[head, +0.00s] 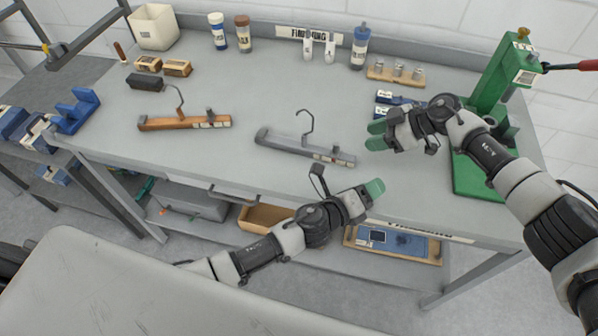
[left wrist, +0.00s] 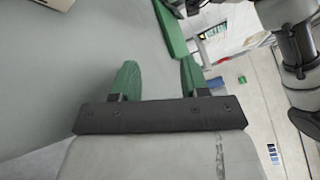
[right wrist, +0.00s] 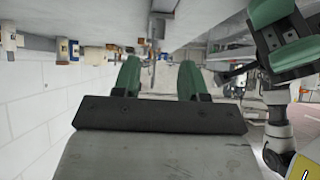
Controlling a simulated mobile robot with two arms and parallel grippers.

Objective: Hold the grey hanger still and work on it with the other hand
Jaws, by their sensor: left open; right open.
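The grey hanger (head: 304,149) lies on the workbench near its middle, with its hook pointing to the back. A brown wooden hanger (head: 185,122) lies to its left. My left gripper (head: 375,189) is open and empty at the bench's front edge, to the lower right of the grey hanger and apart from it. Its green fingers (left wrist: 156,80) show apart in the left wrist view. My right gripper (head: 376,135) is open and empty, just right of the grey hanger's right end. Its fingers (right wrist: 158,78) show apart in the right wrist view. Neither wrist view clearly shows the hanger.
A green press (head: 490,110) stands at the bench's right end. Bottles (head: 360,46), a wooden block with metal pieces (head: 396,73) and a white bin (head: 153,27) line the back. Small brown blocks (head: 177,68) lie at back left. The bench front between the hangers is clear.

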